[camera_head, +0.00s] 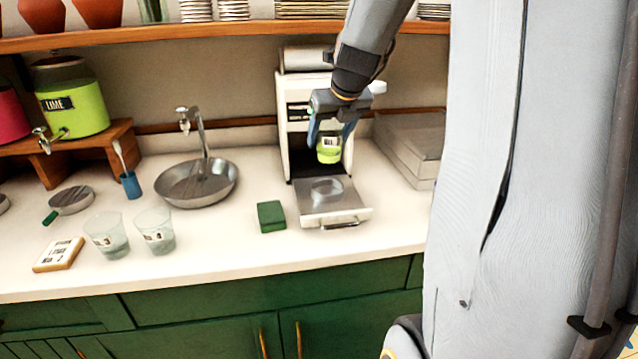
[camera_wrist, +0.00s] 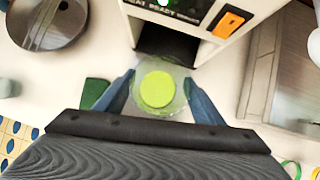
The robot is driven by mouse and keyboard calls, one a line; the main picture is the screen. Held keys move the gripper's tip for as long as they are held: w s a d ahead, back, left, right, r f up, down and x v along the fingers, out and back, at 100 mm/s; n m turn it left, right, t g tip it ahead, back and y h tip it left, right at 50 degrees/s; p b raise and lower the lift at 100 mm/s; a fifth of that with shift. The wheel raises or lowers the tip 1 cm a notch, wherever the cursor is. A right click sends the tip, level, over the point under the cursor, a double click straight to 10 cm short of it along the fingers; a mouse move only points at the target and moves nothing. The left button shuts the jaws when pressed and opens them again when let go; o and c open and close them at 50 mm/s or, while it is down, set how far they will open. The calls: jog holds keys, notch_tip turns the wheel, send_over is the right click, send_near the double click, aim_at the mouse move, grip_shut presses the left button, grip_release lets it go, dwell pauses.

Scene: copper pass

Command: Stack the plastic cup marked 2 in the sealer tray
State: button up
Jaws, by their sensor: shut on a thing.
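My gripper (camera_head: 331,136) is shut on a plastic cup (camera_head: 329,155) with lime-green contents and a label too small to read. In the wrist view, the blue fingers (camera_wrist: 158,98) are on either side of the cup (camera_wrist: 158,90), seen from above. The cup is upright, in front of the white sealer's opening and appears above the sealer tray (camera_head: 312,216). The tray is pulled out, with a round recess in its middle. I cannot confirm the number on the held cup.
Two clear cups (camera_head: 107,237) (camera_head: 155,232) with labels stand on the left of the counter. A green block (camera_head: 271,216) lies just left of the tray. The sink (camera_head: 197,183) is farther left, and a grey box (camera_head: 408,150) is right of the sealer (camera_head: 295,120).

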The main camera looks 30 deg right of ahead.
aim_at(327, 152)
notch_tip(327, 152, down, 5)
jog(key=shift+w+a+f, duration=0.1)
jog(key=shift+w+a, duration=0.05)
jog(key=shift+f+b, duration=1.25)
jog(key=shift+f, duration=1.1)
jog(key=shift+f, duration=0.3)
jog(key=o, duration=1.2)
